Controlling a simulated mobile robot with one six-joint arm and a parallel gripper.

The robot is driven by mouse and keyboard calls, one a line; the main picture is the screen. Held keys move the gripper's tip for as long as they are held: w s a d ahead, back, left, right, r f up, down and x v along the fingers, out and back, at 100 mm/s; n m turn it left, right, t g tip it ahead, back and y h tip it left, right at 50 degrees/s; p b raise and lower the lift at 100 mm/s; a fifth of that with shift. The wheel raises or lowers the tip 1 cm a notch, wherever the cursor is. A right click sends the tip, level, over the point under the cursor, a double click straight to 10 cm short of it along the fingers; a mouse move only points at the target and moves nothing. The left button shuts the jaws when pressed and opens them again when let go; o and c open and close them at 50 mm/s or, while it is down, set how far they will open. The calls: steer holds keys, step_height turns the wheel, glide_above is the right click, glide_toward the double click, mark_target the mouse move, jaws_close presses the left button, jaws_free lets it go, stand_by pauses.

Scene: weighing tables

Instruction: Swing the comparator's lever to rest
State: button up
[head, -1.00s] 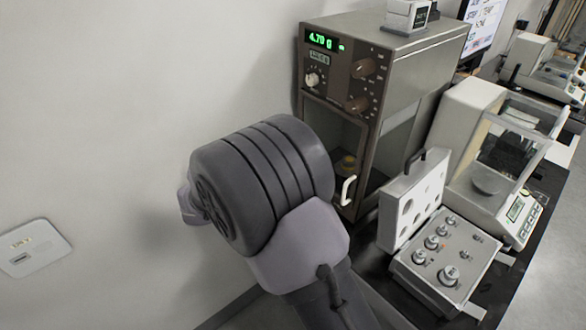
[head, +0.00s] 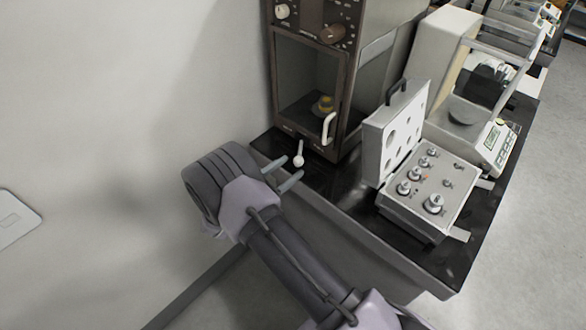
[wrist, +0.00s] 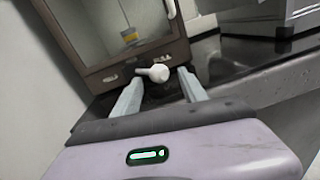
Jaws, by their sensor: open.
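The comparator (head: 365,75) is a tall brown cabinet with a glass front, a white door handle (head: 328,128) and a brass-coloured weight (head: 325,104) inside. Its lever (head: 299,155) is a short pale stalk with a round white knob below the front panel. In the wrist view the lever knob (wrist: 158,73) shows just beyond and between the fingertips. My gripper (head: 286,173) is open, its two fingers pointing at the lever from the front left. It also shows in the wrist view (wrist: 157,82). I cannot tell whether a finger touches the knob.
An open weight box (head: 455,205) with several knobbed weights stands on the black table (head: 435,272), right of the comparator. A white balance (head: 495,145) stands behind it. The wall (head: 110,110) is close on the left. Floor is free at the far right.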

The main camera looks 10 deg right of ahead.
mark_target(300, 152)
steer(key=shift+x, duration=1.2)
jaws_close()
stand_by(0.5)
